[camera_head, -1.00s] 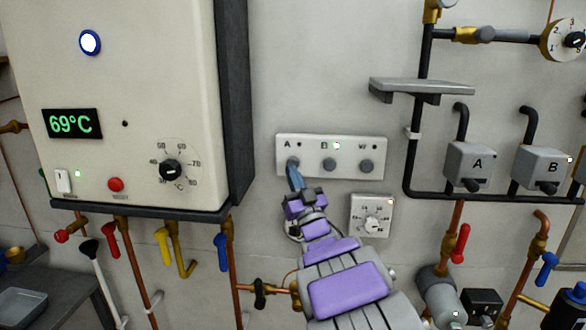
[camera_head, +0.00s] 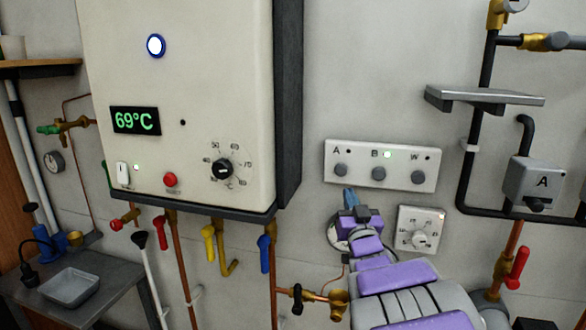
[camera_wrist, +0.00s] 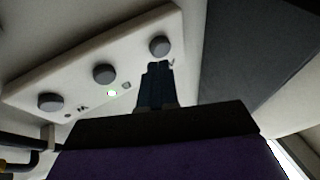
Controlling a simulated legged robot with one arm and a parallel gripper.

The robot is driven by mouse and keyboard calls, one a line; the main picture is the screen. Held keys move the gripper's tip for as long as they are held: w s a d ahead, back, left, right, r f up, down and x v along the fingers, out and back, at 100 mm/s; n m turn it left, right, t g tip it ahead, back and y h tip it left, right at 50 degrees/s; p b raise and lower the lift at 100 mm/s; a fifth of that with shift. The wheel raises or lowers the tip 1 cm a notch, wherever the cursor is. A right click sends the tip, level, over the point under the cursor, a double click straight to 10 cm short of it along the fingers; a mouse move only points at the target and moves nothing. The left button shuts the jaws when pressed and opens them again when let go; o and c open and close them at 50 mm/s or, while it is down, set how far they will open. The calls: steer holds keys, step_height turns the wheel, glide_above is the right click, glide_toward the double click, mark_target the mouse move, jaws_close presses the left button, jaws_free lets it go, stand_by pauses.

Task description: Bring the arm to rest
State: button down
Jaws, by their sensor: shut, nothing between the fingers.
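My gripper (camera_head: 349,197) is at the end of my purple and grey arm, in front of the wall just below the white button panel. Its blue fingers are together with nothing between them. In the wrist view the closed fingers (camera_wrist: 156,84) show dark, just beside one round grey button (camera_wrist: 159,46); I cannot tell whether they touch. The button panel (camera_head: 400,151) has three grey buttons marked A, B and W. A green lamp (camera_head: 388,155) is lit beside B.
The white boiler (camera_head: 195,90) reading 69°C stands left of my arm. A dial box (camera_head: 421,231) sits right of my gripper. A shelf (camera_head: 485,97) and valve unit A (camera_head: 533,184) are at right. Pipes with coloured handles hang below the boiler. A tray (camera_head: 73,287) is at lower left.

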steer(key=s+d+f+m+g+h, duration=0.2)
steer(key=s+d+f+g+h, duration=0.1)
steer(key=s+f+g, duration=1.15)
steer(key=s+a+f+g, duration=0.2)
steer(key=s+g, duration=0.1)
steer(key=s, duration=0.8)
steer(key=s+a+f+n+g+y, duration=0.1)
steer(key=s+a+f+g, duration=0.1)
steer(key=s, duration=1)
steer(key=s+a+f+g, duration=0.1)
steer(key=s+g, duration=0.3)
steer(key=s, duration=0.8)
steer(key=shift+s+a+f+n+y, duration=0.15)
steer(key=shift+a+f+n+y, duration=0.2)
steer(key=shift+f, duration=0.4)
